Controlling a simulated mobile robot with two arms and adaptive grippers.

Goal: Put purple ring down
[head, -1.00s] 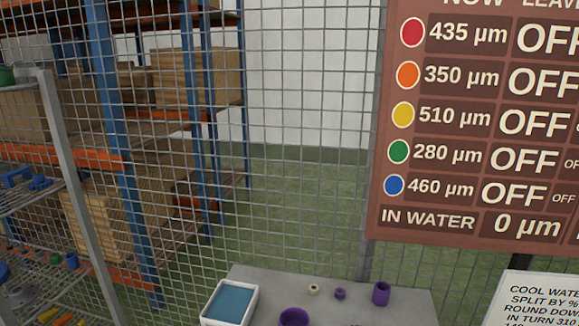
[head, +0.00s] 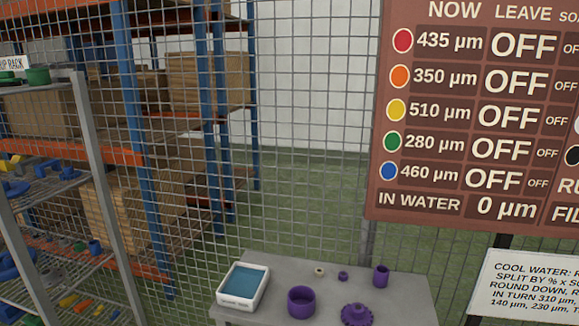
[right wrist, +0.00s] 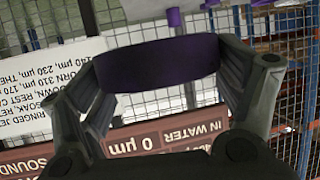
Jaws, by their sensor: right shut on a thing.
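My right gripper (right wrist: 160,74) is shut on a purple ring (right wrist: 155,62), seen side-on as a wide dark purple band spanning both fingers in the right wrist view. The ring and both grippers are out of the head view. In the head view, several other purple pieces stand on a grey table (head: 405,305): a wide open cup (head: 301,303), a small piece (head: 343,276), a taller cylinder (head: 381,277) and a toothed, knobbed piece (head: 356,314) at the front.
A white tray with a blue inside (head: 264,291) stands at the table's left, near a small cream ring (head: 319,272). A wire mesh fence rises behind. A sign board (head: 450,208) and a white notice (head: 525,290) are at right. A shelf rack (head: 95,180) stands left.

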